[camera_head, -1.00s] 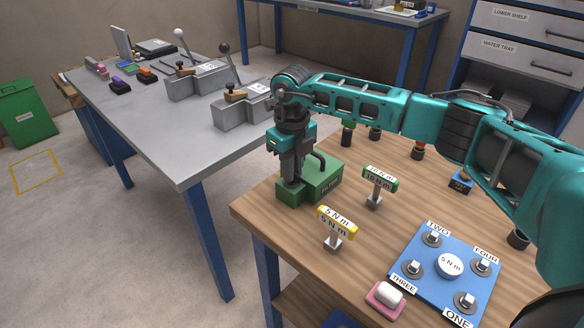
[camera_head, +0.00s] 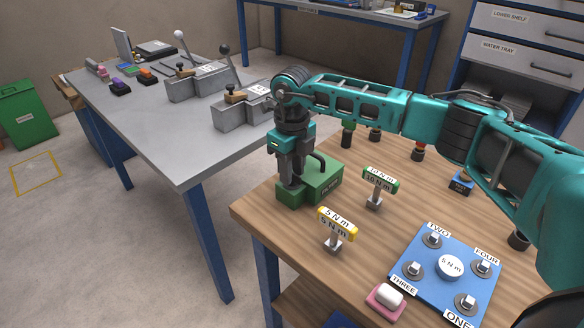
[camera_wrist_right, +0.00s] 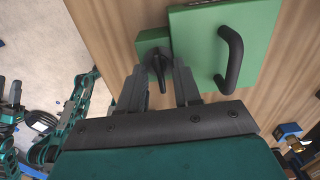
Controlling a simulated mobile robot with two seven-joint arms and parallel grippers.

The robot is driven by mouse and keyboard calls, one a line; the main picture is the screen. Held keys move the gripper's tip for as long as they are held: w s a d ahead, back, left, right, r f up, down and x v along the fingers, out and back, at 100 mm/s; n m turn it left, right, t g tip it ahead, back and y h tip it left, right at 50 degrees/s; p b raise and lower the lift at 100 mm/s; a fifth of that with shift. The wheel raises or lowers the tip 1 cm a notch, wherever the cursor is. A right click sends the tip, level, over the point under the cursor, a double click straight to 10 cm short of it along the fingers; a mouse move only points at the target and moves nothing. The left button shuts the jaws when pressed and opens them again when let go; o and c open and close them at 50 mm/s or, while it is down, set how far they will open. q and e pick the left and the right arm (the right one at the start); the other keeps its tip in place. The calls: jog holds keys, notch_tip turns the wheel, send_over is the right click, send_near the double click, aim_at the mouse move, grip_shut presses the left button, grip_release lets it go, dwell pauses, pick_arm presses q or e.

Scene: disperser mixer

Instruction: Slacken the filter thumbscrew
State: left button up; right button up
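The green filter housing (camera_head: 322,183) stands on the wooden bench, with a black handle on top. In the right wrist view the housing (camera_wrist_right: 200,45) has a small green block at its left side. The black thumbscrew (camera_wrist_right: 158,66) sits on that block, with a lever-like arm pointing toward my wrist. My right gripper (camera_head: 290,186) points down over the block. In the wrist view its fingers (camera_wrist_right: 159,84) are apart, one on each side of the thumbscrew, with gaps visible. Whether either finger touches it I cannot tell. The head view hides the thumbscrew behind the fingers. My left gripper is not in view.
A yellow 5 N m T-handle tool (camera_head: 336,228) and a green 10 N m one (camera_head: 378,187) stand close by on the bench. A blue plate (camera_head: 428,292) with several bolts and a pink block (camera_head: 386,301) lie nearer. The grey table (camera_head: 150,130) is at left.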

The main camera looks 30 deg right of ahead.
notch_tip(320, 180, up, 13)
dwell(0.7)
jog(key=shift+f, duration=0.1)
